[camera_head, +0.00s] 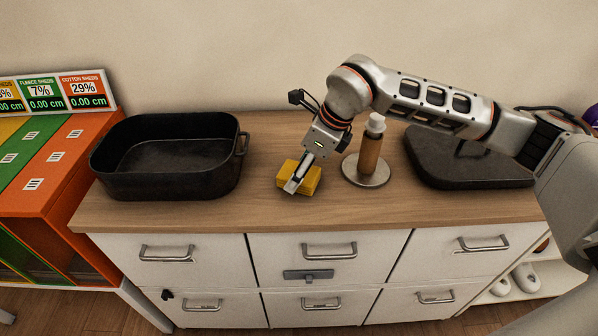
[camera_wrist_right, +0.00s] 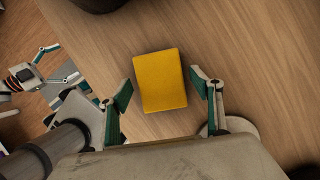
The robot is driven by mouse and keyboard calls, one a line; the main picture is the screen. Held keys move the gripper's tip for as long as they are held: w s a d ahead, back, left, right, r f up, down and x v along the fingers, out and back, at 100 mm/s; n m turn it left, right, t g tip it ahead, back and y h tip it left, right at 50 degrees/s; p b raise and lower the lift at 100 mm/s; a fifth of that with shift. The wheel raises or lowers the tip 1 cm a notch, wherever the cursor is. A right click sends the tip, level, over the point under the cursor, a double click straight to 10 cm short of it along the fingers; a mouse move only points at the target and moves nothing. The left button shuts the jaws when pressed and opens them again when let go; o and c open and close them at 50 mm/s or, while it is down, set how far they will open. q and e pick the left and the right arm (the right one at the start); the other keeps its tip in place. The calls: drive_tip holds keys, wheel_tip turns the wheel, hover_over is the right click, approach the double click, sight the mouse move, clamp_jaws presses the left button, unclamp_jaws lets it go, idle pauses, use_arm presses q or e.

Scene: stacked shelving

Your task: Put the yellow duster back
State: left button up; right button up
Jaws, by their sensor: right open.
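The yellow duster (camera_head: 308,179) is a thick rectangular block lying flat on the wooden top of the cabinet, near its front middle. It also shows in the right wrist view (camera_wrist_right: 161,80), between the fingers. My right gripper (camera_head: 294,187) reaches down over the duster from the right. In the right wrist view its fingers (camera_wrist_right: 161,88) are spread, one on each side of the duster, with wood visible between each finger and the block. My left gripper (camera_wrist_right: 58,66) shows at the left of the right wrist view, fingers apart and empty, beyond the cabinet edge.
A black roasting pan (camera_head: 165,178) stands left of the duster. A brown bottle with a white cap (camera_head: 370,150) on a round metal base (camera_head: 366,176) stands close on the right. A dark slab (camera_head: 455,170) lies further right. White drawers (camera_head: 325,260) are below.

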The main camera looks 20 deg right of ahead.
drive_tip(key=v, duration=1)
drive_tip(key=shift+r, duration=0.35)
drive_tip(key=shift+s, duration=0.15)
